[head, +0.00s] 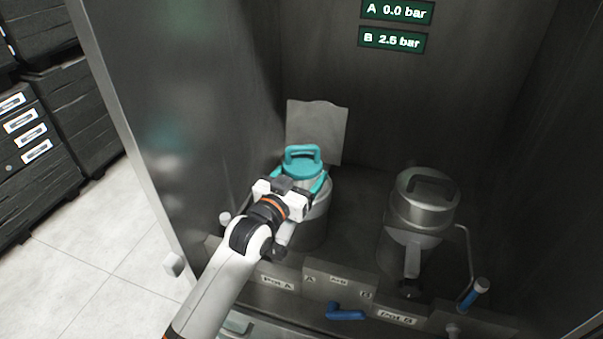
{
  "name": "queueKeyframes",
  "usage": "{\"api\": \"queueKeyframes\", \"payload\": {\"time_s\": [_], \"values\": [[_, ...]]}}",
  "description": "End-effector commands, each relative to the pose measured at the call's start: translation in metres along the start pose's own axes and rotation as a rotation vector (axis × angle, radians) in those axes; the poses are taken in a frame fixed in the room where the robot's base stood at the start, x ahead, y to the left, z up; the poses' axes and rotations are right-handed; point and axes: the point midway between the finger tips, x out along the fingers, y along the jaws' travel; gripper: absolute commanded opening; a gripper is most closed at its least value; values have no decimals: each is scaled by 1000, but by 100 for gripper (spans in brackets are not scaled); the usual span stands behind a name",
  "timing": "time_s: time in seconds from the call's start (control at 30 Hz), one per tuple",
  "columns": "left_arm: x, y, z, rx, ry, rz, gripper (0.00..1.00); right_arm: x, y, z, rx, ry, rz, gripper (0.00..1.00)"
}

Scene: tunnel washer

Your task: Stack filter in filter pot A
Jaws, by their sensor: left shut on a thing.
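Pot A (313,226) is a grey metal pot at the left inside the dark cabinet. A teal filter top with an arched handle (303,153) shows at its mouth. My left gripper (301,176) reaches over pot A from the front, its jaws on either side of the teal filter and shut on it. The gripper body hides part of the pot rim, so I cannot tell how deep the filter sits. My right gripper is not in view.
Pot B (424,210) stands to the right with its metal lid on. A grey plate (318,128) stands behind pot A. A blue lever (346,312) is on the front panel, and a blue-gripped handle (473,294) is at right. Displays read A 0.0 bar (397,11) and B 2.5 bar (391,40).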

Motion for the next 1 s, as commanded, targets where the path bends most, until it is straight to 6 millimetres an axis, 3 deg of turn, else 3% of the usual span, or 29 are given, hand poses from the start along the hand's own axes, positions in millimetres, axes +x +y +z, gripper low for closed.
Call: {"api": "queueKeyframes", "payload": {"time_s": [0.27, 0.3, 0.4, 0.67, 0.83, 1.0], "values": [[0, 0, -7, 0, 4, 0, 43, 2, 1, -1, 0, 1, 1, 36], [0, 0, -9, 0, 9, 0, 81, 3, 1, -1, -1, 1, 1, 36], [0, 0, -11, 0, 12, 0, 96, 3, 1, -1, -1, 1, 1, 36], [-1, -1, -14, 0, 19, -1, 96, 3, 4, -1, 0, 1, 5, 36], [-1, -1, 1, 0, 18, -1, 96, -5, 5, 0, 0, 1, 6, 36], [-31, 0, -2, 1, 11, -1, 96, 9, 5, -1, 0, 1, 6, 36]]}}
